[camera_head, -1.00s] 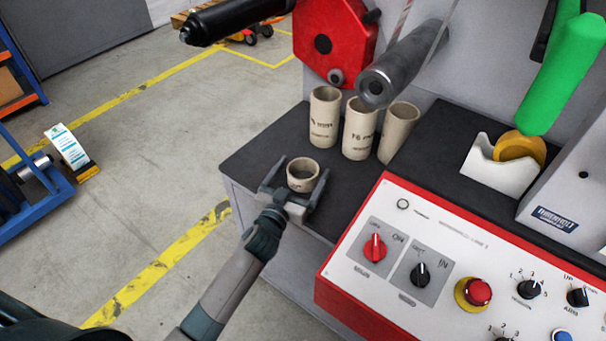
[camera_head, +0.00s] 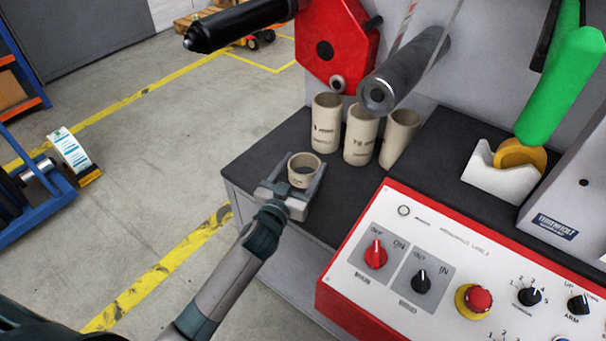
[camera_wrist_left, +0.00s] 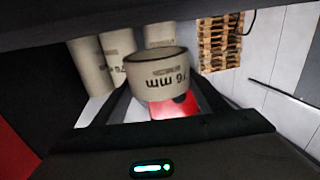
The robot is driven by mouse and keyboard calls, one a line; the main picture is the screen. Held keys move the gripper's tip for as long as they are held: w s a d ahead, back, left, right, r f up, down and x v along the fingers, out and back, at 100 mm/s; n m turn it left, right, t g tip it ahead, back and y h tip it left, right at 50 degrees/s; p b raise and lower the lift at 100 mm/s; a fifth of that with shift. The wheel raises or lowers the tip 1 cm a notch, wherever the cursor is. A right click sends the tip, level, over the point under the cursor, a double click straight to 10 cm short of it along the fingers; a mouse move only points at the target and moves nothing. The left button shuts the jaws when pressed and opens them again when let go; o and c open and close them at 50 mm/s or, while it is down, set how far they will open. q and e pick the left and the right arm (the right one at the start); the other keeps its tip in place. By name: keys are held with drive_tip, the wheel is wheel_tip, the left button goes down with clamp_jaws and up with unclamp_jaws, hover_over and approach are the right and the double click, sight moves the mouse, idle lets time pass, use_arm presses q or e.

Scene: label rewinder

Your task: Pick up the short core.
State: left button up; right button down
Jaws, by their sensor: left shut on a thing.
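The short core (camera_head: 303,171) is a low beige cardboard ring at the left end of the dark shelf. In the left wrist view the short core (camera_wrist_left: 162,74) shows printed "76 mm" lettering, upside down. My left gripper (camera_head: 301,176) is shut on it, one finger on each side. I cannot tell whether the core touches the shelf. In the left wrist view the fingers (camera_wrist_left: 160,95) reach up to the core from both sides. My right gripper is not in view.
Three tall cores, a left one (camera_head: 326,122), a middle one (camera_head: 360,134) and a right one (camera_head: 398,138), stand close behind on the dark shelf (camera_head: 262,151). A grey shaft (camera_head: 408,68) overhangs them. The control panel (camera_head: 440,248) is to the right.

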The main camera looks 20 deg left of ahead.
use_arm(q)
wheel_tip(320, 180, up, 6)
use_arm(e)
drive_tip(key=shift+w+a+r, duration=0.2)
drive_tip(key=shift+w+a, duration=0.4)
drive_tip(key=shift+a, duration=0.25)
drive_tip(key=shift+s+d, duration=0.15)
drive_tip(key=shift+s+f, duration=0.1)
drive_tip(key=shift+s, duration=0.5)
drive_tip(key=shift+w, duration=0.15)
